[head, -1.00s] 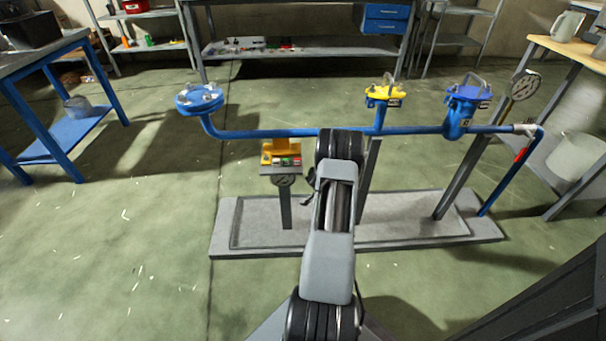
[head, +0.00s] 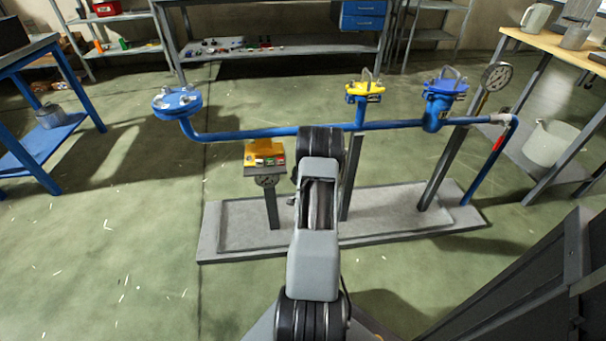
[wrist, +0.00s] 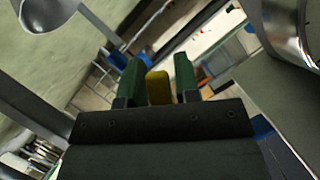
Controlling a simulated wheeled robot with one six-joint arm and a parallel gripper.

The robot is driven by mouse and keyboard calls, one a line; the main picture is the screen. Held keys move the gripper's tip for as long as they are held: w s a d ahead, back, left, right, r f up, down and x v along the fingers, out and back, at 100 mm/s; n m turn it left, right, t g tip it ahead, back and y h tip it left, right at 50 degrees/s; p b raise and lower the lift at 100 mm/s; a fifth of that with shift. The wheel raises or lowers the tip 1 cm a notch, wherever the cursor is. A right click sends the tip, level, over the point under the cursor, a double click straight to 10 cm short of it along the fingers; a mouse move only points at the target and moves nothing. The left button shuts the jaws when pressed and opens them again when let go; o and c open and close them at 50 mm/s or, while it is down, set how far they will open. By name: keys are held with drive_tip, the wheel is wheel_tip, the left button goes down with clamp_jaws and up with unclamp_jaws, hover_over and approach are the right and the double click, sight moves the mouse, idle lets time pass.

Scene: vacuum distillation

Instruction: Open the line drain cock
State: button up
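In the head view a blue pipe line (head: 240,133) runs above a grey base plate. A red piece (head: 498,140) sits on its descending right end; I cannot tell whether this is the drain cock. My arm hides the middle of the line and my gripper in the head view. In the wrist view my gripper (wrist: 158,82) has two green fingers held apart. A narrow yellow piece (wrist: 158,88) shows between them, with thin gaps at its sides. I cannot tell whether it is the cock's handle or how near it is.
Valves with a yellow top (head: 365,91) and a blue top (head: 445,88) stand on the line, with a gauge (head: 496,76) at right. A blue flange (head: 177,101) ends it at left. A yellow box (head: 264,154) stands on a post. The left floor is open.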

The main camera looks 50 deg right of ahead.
drive_tip(key=p+v, duration=0.4)
drive_tip(key=v, duration=0.9)
drive_tip(key=shift+s+a, duration=0.25)
drive_tip(key=shift+s, duration=0.05)
drive_tip(key=shift+o, duration=0.5)
